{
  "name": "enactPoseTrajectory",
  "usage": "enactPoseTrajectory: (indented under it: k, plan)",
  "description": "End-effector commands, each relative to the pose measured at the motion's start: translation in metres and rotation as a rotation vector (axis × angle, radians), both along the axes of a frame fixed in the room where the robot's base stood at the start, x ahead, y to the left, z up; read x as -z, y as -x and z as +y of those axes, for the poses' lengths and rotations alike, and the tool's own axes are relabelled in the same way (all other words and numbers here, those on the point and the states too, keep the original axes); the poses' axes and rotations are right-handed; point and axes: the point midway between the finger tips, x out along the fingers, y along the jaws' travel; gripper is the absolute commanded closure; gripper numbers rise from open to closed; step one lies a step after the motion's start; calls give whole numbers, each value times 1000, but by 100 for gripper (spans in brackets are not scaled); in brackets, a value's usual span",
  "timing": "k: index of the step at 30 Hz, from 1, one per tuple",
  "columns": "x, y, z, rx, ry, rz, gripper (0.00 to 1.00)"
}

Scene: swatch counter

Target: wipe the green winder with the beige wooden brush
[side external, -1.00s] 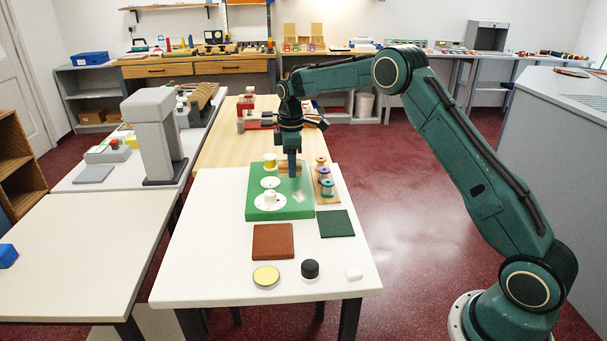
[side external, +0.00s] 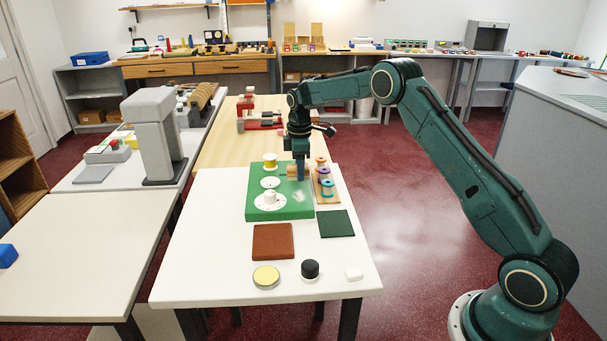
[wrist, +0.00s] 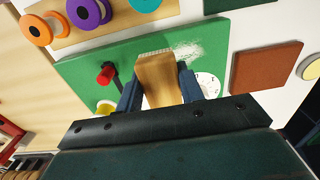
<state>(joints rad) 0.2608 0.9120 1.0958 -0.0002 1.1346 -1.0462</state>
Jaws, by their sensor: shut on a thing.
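The green winder (side external: 258,210) is a flat green board on the white table, with white discs and a yellow spool on it. It also fills the middle of the wrist view (wrist: 85,68), where a red knob on a dark crank shows. A whitish powdery smudge (wrist: 189,50) lies on the green surface; it shows faintly in the side view (side external: 299,197). My gripper (side external: 301,177) points down over the board's right part. It is shut on the beige wooden brush (wrist: 158,78), whose bristle end is beside the smudge. I cannot tell whether the bristles touch the board.
A wooden rack of colored spools (side external: 324,185) stands close on the right of the winder. A brown square pad (side external: 273,241), a dark green pad (side external: 336,224), a yellow-topped round tin (side external: 266,276), a black-topped jar (side external: 310,269) and a white block (side external: 353,274) lie nearer.

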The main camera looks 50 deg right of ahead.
Motion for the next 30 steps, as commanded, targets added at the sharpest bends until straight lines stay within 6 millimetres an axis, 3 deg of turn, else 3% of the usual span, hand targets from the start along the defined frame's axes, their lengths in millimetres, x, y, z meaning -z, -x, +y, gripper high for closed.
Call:
enactPoseTrajectory:
  k: [13,14,30]
  plan:
    - [45,1,2,-1,0,1,87]
    - [41,3,4,-1,1,-2,91]
    - [45,38,39,-1,0,1,91]
